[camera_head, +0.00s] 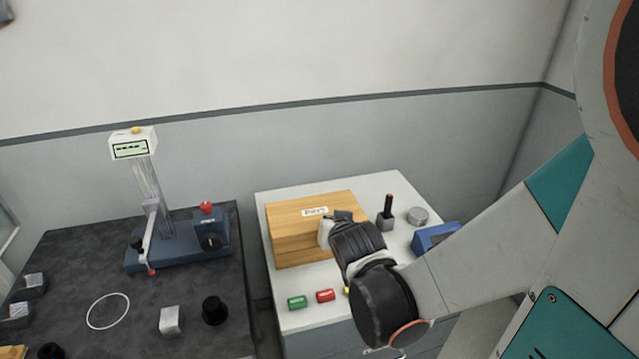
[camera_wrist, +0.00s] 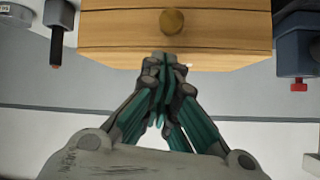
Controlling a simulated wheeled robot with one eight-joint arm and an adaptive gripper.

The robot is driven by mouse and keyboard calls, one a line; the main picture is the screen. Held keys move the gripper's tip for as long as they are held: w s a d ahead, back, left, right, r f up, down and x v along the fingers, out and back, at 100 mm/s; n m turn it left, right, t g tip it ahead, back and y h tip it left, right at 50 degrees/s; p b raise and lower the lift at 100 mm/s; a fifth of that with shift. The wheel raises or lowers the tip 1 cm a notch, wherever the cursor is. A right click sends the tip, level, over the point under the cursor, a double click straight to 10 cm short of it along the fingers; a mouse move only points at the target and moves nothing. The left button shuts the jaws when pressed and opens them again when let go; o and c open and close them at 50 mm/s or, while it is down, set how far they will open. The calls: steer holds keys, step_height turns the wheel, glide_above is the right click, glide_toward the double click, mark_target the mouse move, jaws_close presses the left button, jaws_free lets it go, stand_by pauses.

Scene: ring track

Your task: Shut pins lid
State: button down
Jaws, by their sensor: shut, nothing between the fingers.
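The wooden pins box (camera_head: 285,248) stands on the white-topped cabinet, with a small white label on its upper part. It also shows in the wrist view (camera_wrist: 110,35), where a round brass knob (camera_wrist: 172,21) sits on its face. I cannot tell from these views how far its lid is open. My gripper (camera_wrist: 164,62) is shut and empty, its fingertips overlapping the box's edge, below the knob in the wrist view. I cannot tell whether they touch the wood. In the head view my wrist covers the right part of the box, and the fingers are hidden.
Right of the box are a dark-handled tool (camera_head: 387,212), a grey disc (camera_head: 417,215) and a blue object (camera_head: 434,238). Green (camera_head: 297,302) and red (camera_head: 325,295) blocks lie in front. A blue press (camera_head: 180,245) stands on the dark table at left. The wall is close behind.

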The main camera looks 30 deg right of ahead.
steer(key=shift+s+a+f+b, duration=0.1)
steer(key=shift+s+f+b, duration=0.25)
steer(key=shift+f+b, duration=0.25)
steer(key=shift+s+a+f+b, duration=0.1)
steer(key=shift+s+f+b, duration=0.25)
steer(key=shift+f, duration=0.45)
steer(key=shift+s+f+b, duration=0.35)
steer(key=shift+f+b, duration=0.15)
steer(key=shift+f, duration=0.2)
steer(key=shift+r, duration=0.1)
